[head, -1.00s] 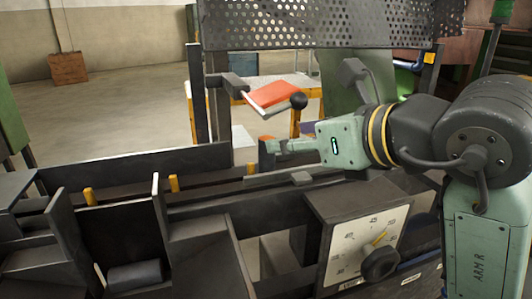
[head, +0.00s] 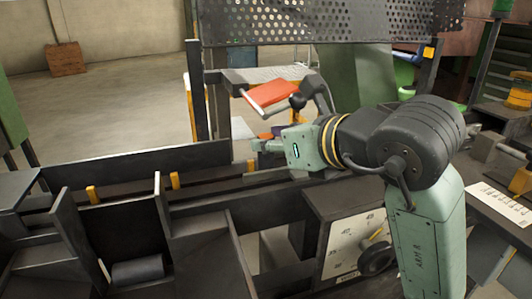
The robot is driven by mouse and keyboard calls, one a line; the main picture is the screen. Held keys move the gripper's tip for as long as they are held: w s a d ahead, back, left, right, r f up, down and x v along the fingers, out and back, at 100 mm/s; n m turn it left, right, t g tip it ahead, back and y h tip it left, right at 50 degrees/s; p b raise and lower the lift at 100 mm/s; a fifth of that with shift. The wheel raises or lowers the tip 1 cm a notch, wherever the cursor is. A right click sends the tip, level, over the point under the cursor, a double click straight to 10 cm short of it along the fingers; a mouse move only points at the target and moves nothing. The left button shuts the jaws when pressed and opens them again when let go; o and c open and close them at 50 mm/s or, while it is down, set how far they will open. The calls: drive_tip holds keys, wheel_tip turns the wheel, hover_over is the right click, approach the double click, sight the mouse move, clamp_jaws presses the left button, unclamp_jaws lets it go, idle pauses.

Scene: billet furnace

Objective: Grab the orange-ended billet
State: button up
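No billet with an orange end can be made out. A dark grey cylinder (head: 137,271) lies in the chute at the lower left; no orange shows on it, and I cannot tell whether it is a billet. My gripper (head: 256,146) points left, just above the dark rail trough (head: 215,185) and near its right part. I see it from the side and small, so its finger gap is unclear. Nothing visible hangs from it.
An orange plate (head: 272,95) on a bar with a black ball (head: 297,101) stands behind my gripper. A perforated screen (head: 300,22) hangs above. A dial box (head: 355,245) stands in front. A bench with shelves is at right.

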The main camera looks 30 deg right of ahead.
clamp_jaws()
drive_tip(key=shift+r, duration=0.1)
idle(0.4)
